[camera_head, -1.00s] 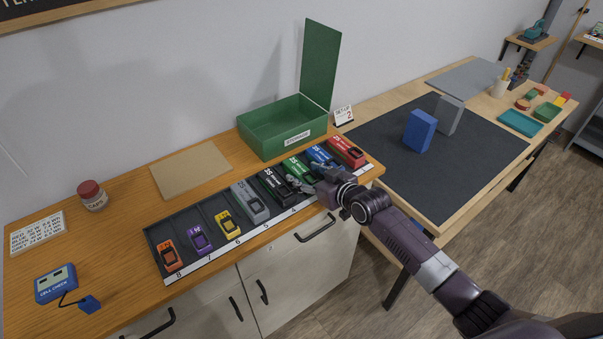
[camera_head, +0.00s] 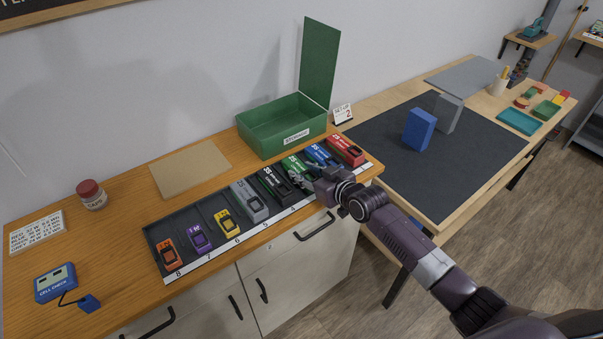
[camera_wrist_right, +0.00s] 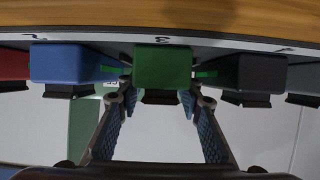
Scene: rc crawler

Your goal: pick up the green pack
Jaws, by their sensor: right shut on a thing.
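The green pack (camera_head: 292,163) sits in the dark slotted tray (camera_head: 152,230) on the wooden counter, between a blue pack and a black pack. My right gripper (camera_head: 304,179) is at the pack's front end and partly covers it in the head view. In the right wrist view the green pack (camera_wrist_right: 163,66) is between the two fingers of my right gripper (camera_wrist_right: 160,82), which are shut on its sides. The pack still appears level with its neighbours. My left gripper is not in view.
Neighbouring blue (camera_wrist_right: 68,63) and black (camera_wrist_right: 252,73) packs stand close on both sides. A red pack (camera_head: 346,150) is at the tray's right end. An open green box (camera_head: 275,143) stands behind the tray. A blue block (camera_head: 419,130) stands on the dark mat (camera_head: 400,185).

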